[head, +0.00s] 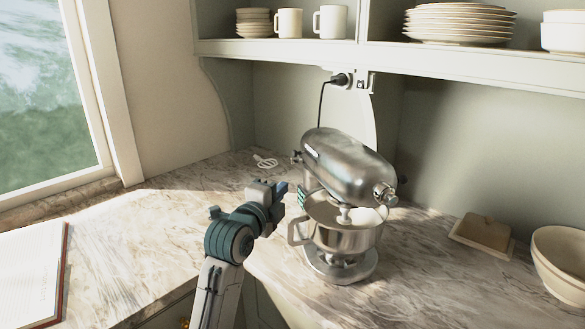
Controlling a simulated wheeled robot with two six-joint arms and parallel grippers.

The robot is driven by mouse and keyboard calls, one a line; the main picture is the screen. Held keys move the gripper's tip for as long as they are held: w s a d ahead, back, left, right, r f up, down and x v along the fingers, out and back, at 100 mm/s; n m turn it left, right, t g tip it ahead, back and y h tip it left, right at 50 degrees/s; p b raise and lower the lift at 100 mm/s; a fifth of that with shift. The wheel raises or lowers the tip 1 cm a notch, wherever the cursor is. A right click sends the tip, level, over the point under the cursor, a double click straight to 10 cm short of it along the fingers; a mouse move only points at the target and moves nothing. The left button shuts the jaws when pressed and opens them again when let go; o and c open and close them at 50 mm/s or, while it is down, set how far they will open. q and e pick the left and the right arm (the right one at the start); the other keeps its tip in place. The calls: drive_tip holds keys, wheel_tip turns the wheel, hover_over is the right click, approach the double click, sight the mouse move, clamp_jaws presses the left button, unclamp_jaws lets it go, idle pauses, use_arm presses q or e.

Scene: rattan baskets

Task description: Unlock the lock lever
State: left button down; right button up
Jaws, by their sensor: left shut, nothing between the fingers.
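A silver stand mixer (348,168) stands on the marble counter. Its metal bowl (338,238) sits under the head, with the handle on the left. A small knob or lever (296,157) sticks out at the head's upper left end. A round knob (388,196) is at its lower right end. I cannot tell which part is the lock lever. My left gripper (296,193) is shut and empty, just left of the bowl's rim and below the mixer head. I cannot tell whether it touches the mixer. My right gripper is out of view.
A white whisk-like utensil (265,162) lies behind my gripper. A butter dish (483,234) and a cream bowl (562,262) stand at the right. An open book (30,275) lies at the left. A shelf (420,55) overhangs the back. The left counter is mostly clear.

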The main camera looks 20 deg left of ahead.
use_arm(q)
drive_tip(key=w, duration=0.1)
drive_tip(key=p, duration=0.4)
approach(298, 161)
drive_tip(key=w+d, duration=0.2)
drive_tip(key=d, duration=0.1)
drive_tip(key=w, duration=0.1)
drive_tip(key=w+a+p, duration=0.1)
drive_tip(key=w, duration=0.1)
drive_tip(key=shift+a+r, duration=0.1)
drive_tip(key=shift+w+a, duration=0.45)
drive_tip(key=shift+w, duration=0.05)
drive_tip(key=shift+d, duration=0.1)
drive_tip(key=shift+f, duration=0.2)
